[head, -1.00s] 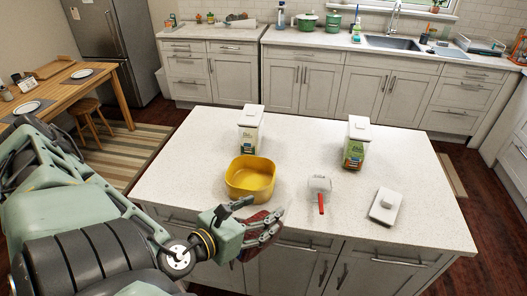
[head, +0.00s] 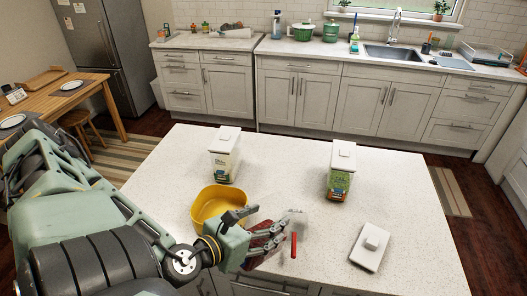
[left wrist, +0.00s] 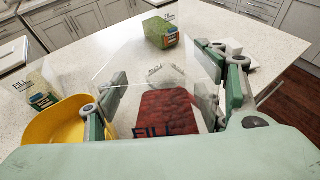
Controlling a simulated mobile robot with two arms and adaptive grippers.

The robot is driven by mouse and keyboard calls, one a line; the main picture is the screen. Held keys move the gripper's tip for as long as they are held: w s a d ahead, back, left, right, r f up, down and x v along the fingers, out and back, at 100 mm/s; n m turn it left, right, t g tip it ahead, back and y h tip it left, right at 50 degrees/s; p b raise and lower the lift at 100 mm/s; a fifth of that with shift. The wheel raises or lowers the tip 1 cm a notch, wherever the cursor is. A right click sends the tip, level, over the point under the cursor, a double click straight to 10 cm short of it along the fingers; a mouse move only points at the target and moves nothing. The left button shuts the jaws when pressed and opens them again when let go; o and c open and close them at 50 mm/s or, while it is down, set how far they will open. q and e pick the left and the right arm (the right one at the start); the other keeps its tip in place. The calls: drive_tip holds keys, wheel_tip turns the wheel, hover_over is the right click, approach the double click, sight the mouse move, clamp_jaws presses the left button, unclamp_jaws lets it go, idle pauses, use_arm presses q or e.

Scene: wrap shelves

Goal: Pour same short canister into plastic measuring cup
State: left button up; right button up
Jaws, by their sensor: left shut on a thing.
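My left gripper (head: 274,232) is shut on a short clear canister with dark red contents (head: 261,239), over the island's front edge. In the left wrist view, the canister's red contents (left wrist: 170,112) sit between the fingers, with "FILL" lettering on its clear wall. The plastic measuring cup, with a red handle (head: 294,245), stands on the island just right of the fingers; its clear body is partly hidden by the hand. I cannot tell how far the canister is tilted. No contents are seen falling. My right gripper is not in view.
A yellow bowl (head: 207,205) stands just left of the gripper. Two lidded canisters, one pale (head: 225,155) and one with green contents (head: 340,180), stand farther back. A loose white lid (head: 368,255) lies at right. The island's middle (head: 285,165) is clear.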

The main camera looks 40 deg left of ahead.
use_arm(q)
drive_tip(key=shift+r, duration=0.35)
drive_tip(key=shift+r+g+p, duration=0.25)
drive_tip(key=shift+g+p, duration=0.3)
drive_tip(key=shift+g, duration=0.35)
clamp_jaws()
drive_tip(key=w+g, duration=0.2)
drive_tip(key=g, duration=0.1)
drive_tip(key=shift+w+f+b, duration=0.25)
drive_tip(key=shift+w+b, duration=0.15)
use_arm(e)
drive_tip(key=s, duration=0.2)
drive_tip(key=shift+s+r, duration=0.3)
use_arm(q)
drive_tip(key=shift+d+r+g+p, duration=0.1)
drive_tip(key=shift+g+p, duration=0.2)
drive_tip(key=shift+g, duration=0.1)
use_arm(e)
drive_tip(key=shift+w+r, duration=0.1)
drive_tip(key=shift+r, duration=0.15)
use_arm(q)
drive_tip(key=shift+w, duration=0.2)
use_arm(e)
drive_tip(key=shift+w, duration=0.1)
use_arm(q)
drive_tip(key=shift+w+g, duration=0.1)
drive_tip(key=shift+g, duration=0.4)
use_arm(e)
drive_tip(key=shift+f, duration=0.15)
